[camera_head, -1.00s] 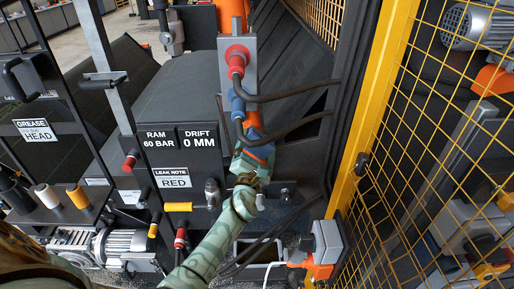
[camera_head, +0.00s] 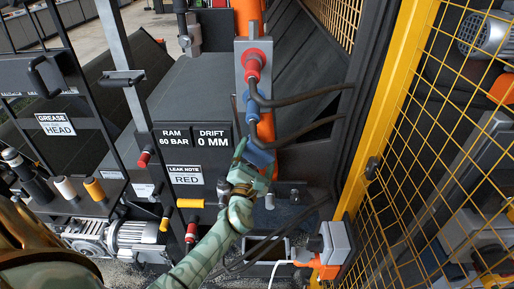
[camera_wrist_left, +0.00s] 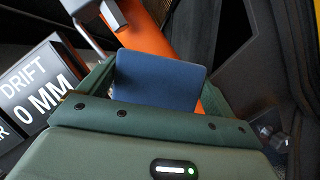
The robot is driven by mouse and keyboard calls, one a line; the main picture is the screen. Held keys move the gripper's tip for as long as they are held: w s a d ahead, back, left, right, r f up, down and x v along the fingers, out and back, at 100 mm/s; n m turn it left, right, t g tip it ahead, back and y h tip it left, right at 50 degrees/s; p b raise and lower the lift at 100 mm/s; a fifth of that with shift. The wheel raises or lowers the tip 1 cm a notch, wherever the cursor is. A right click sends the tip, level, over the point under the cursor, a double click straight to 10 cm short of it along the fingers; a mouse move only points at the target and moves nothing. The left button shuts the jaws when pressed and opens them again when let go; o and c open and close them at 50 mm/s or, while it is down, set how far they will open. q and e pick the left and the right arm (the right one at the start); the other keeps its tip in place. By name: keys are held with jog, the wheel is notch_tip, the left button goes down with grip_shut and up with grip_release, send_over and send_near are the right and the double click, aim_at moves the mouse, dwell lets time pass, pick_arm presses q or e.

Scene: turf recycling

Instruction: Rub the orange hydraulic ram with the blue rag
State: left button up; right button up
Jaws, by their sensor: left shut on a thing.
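The orange hydraulic ram (camera_head: 266,129) runs down the middle of the head view, below a grey block with a red fitting. It also shows at the top of the left wrist view (camera_wrist_left: 147,32). My left gripper (camera_head: 254,164) is shut on the blue rag (camera_head: 260,155) at the ram's lower part. In the left wrist view the rag (camera_wrist_left: 158,80) stands between the green fingers and covers part of the ram. The rag overlaps the ram; I cannot tell whether they touch. My right gripper is not in view.
Black hoses (camera_head: 300,98) loop out to the right of the ram. A yellow mesh guard (camera_head: 388,110) stands at the right. Dark panels with RAM and DRIFT signs (camera_head: 213,136) are at the left. A shelf with spools (camera_head: 95,188) is farther left.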

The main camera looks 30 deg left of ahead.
pick_arm(q)
jog(key=shift+s+d+p, duration=0.15)
jog(key=shift+s+d, duration=0.2)
jog(key=shift+s, duration=0.2)
jog(key=shift+s+d+p, duration=0.15)
jog(key=shift+s+d, duration=0.15)
jog(key=shift+s, duration=0.2)
jog(key=shift+s+d+p, duration=0.25)
jog(key=shift+s+d, duration=0.15)
jog(key=shift+s, duration=0.25)
jog(key=shift+s+d+p, duration=0.2)
jog(key=shift+s+d, duration=0.2)
jog(key=shift+s, duration=0.25)
